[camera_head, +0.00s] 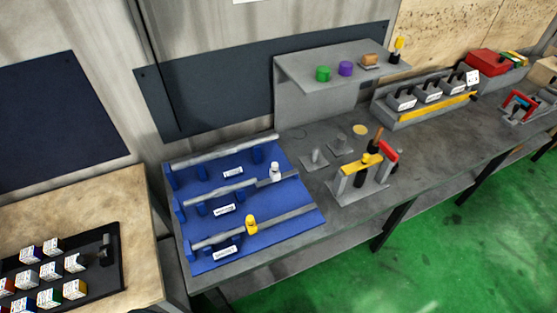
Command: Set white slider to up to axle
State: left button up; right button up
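A blue board (287,231) lies on the grey bench and carries three grey rails on blue supports. The white slider (275,172) stands upright at the middle rail (232,191), toward its right end. A yellow slider (251,225) stands at the front rail (285,216), near its middle. The back rail (222,150) shows no clear slider. White labels lie beside the rails, their text too small to read. Which part is the axle I cannot tell. Neither of my grippers is in view.
Right of the board, the grey bench (316,238) holds a clamp with yellow and red parts (362,176) and small grey posts. A raised shelf (300,69) holds green and purple pieces. A wooden table (102,196) with a black tray (90,292) stands at left.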

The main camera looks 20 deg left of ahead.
aim_at(275, 175)
jog(key=i+l, duration=0.2)
jog(key=l, duration=0.15)
jog(key=i+l, duration=0.2)
jog(key=l, duration=0.15)
jog(key=i+l, duration=0.2)
jog(key=l, duration=0.2)
